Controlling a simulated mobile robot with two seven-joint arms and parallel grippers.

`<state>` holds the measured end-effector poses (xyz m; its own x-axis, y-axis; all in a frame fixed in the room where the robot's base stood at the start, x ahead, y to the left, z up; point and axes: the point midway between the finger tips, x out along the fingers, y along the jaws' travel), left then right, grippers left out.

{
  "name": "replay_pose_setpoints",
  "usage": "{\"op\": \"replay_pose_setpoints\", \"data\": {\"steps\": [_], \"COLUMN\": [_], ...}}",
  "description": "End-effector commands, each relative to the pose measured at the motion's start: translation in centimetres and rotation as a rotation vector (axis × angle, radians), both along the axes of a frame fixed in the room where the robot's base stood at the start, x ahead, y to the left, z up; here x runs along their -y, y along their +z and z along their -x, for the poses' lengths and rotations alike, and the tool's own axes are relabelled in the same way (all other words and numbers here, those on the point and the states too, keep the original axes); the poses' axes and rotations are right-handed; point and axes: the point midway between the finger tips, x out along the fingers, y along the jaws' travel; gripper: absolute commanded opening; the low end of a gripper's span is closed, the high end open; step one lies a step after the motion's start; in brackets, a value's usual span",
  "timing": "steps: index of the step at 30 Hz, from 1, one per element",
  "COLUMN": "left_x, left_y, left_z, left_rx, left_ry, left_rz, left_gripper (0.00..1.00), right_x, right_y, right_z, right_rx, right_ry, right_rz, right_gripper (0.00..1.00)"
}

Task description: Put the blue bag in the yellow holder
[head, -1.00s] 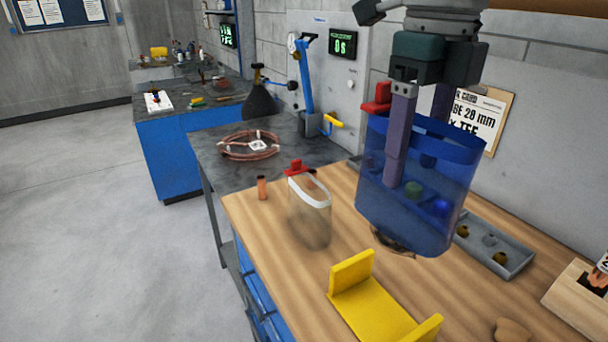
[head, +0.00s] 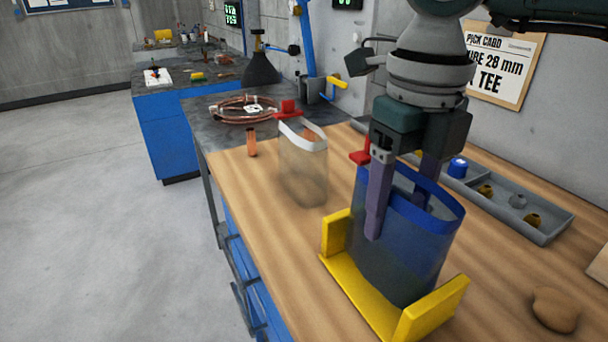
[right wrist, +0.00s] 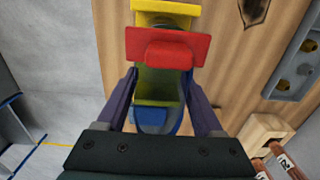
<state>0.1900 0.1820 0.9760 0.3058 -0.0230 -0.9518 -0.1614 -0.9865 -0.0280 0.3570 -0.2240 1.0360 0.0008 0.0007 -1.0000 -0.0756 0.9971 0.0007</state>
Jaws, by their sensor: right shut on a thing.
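The blue bag (head: 397,265) is see-through with a solid blue rim and a red tab (head: 360,152) at its far end. My right gripper (head: 402,212) is shut on the bag, its fingers straddling the upper part. The bag is upright, its lower part between the two end plates of the yellow holder (head: 343,282). I cannot tell whether its bottom touches the holder's base. In the right wrist view the red tab (right wrist: 165,48) hides part of the bag (right wrist: 155,118), and a yellow holder plate (right wrist: 165,10) shows beyond. My left gripper is out of view.
A clear bag with a white rim (head: 303,175) and red tab stands behind left, near a short copper tube (head: 252,143). A grey parts tray (head: 545,228) lies right, along the wall. The wood bench (head: 250,195) is clear left of the holder.

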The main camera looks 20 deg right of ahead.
Motion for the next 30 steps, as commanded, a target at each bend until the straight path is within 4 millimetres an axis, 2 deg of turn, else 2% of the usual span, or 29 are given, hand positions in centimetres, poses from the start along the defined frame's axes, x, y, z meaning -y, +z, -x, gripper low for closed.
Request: {"op": "replay_pose_setpoints", "data": {"steps": [1,5,17,18,25,30], "left_x": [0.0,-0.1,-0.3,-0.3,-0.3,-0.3], "left_y": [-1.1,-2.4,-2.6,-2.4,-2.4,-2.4], "left_z": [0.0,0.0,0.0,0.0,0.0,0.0], "left_rx": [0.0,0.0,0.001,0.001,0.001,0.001], "left_ry": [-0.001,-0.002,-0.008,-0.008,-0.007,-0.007], "left_rz": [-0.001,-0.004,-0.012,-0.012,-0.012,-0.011], "left_gripper": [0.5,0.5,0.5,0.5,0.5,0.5], "right_x": [-0.3,-0.8,-0.9,-0.9,-0.9,-0.9], "right_y": [-1.4,-3.4,-3.7,-3.5,-3.5,-3.5], "right_z": [0.2,0.6,0.6,0.6,0.6,0.6], "right_rx": [-0.002,-0.002,-0.001,-0.001,-0.001,-0.001], "right_ry": [0.002,0.004,0.002,0.002,0.002,0.002], "right_rz": [-0.001,0.0,0.0,0.0,0.0,0.0], "right_gripper": [0.0,0.0,0.0,0.73,0.98,0.98]}}
